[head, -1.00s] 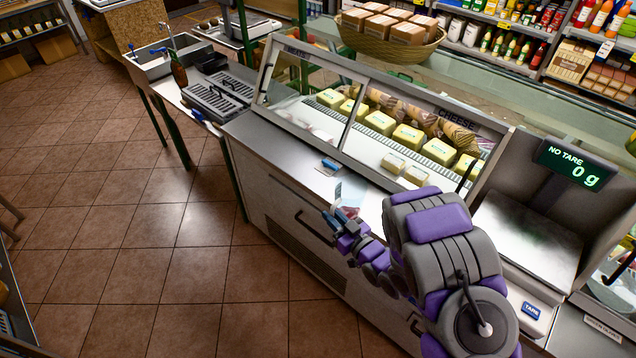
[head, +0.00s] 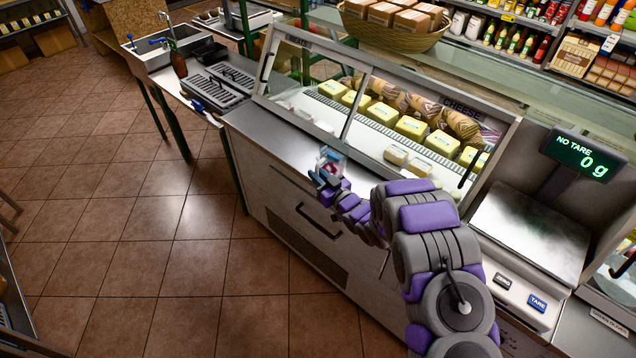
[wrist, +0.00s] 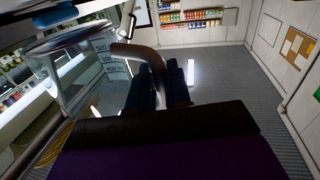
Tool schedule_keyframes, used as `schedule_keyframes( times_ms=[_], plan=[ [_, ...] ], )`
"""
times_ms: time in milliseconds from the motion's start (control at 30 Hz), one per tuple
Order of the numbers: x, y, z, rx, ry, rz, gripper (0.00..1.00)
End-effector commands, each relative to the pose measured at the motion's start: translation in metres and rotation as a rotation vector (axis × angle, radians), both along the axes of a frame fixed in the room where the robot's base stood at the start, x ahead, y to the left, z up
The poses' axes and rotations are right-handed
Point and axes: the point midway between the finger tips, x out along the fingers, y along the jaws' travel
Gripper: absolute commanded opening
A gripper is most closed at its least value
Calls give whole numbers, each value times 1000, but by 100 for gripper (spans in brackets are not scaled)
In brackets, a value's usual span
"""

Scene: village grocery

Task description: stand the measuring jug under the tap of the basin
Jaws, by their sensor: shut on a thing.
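The clear measuring jug (head: 332,160) is in my gripper (head: 322,178), over the steel counter edge in front of the cheese case. In the wrist view the jug (wrist: 112,68) shows printed volume marks and a blue rim, and my gripper (wrist: 160,88) is shut around its curved handle. It looks roughly upright in the head view; its base is hard to make out. The basin (head: 150,63) stands at the upper left, beyond the counter's far end, well away from the jug. Its tap (head: 170,30) rises at the back.
A brown bottle (head: 179,62) and a ridged drainer (head: 215,88) stand beside the basin. The glass cheese case (head: 350,90) runs behind the counter. A scale (head: 530,230) reading 0 g is at the right. The tiled floor (head: 130,220) at left is clear.

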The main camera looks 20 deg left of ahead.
Motion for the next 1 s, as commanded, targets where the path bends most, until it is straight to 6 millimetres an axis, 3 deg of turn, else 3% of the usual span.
schedule_keyframes(
  times_ms=[233,567,600,833,1000],
  plan=[
    [0,0,-30,0,-1,1,0],
    [0,-1,-32,-1,-1,0,0],
    [0,-1,-32,-1,-1,0,21],
    [0,-1,-32,-1,-1,0,43],
    [0,-1,-32,-1,0,0,44]
  ],
)
